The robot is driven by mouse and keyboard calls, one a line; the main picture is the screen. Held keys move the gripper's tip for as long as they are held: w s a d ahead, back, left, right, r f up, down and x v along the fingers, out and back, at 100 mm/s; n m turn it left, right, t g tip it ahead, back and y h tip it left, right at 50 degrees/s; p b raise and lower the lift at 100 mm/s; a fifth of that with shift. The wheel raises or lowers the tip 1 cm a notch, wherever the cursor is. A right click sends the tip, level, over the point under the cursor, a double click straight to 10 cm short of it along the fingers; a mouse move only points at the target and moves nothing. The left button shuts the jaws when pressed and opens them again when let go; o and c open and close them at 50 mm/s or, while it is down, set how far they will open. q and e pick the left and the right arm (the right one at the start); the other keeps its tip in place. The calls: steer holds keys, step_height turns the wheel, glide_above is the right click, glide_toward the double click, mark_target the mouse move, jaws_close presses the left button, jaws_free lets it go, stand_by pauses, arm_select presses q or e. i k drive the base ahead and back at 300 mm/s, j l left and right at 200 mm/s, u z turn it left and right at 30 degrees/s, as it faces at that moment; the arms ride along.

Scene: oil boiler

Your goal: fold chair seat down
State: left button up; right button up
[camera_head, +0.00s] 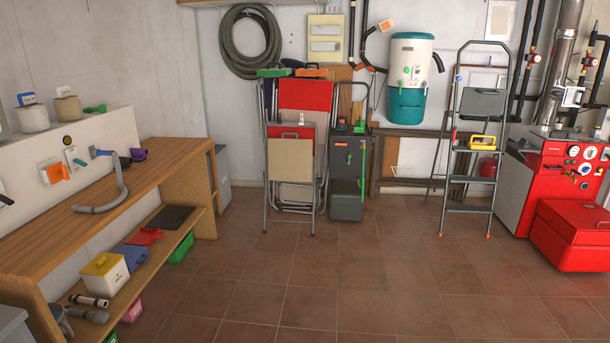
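Folding chairs (291,163) stand upright and folded against the back wall, left of centre. The front one has a beige panel and metal legs that reach the floor. A red panel (306,95) shows above and behind it, with a second red part lower down. The chairs overlap, so I cannot tell clearly which panel is a seat and which a backrest. Neither of my grippers shows in the head view.
A wooden workbench (150,172) with a loaded lower shelf runs along the left wall. A grey cabinet (347,170) stands right of the chairs. A stepladder (471,145) and red boiler (560,190) stand further right. The tiled floor (340,280) in front is clear.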

mark_target(288, 159)
steer(key=i+u, duration=0.4)
steer(key=i, duration=1.6)
steer(key=i+z, duration=0.15)
steer(key=i, duration=0.3)
steer(key=i+j+z, duration=0.1)
steer(key=i, duration=0.4)
steer(key=i+j+z, duration=0.15)
steer(key=i, duration=0.3)
steer(key=i+j+z, duration=0.1)
steer(key=i+j, duration=0.25)
steer(key=i+j+z, duration=0.2)
steer(key=i+z, duration=0.15)
steer(key=i+j+z, duration=0.7)
steer(key=i+j, duration=0.05)
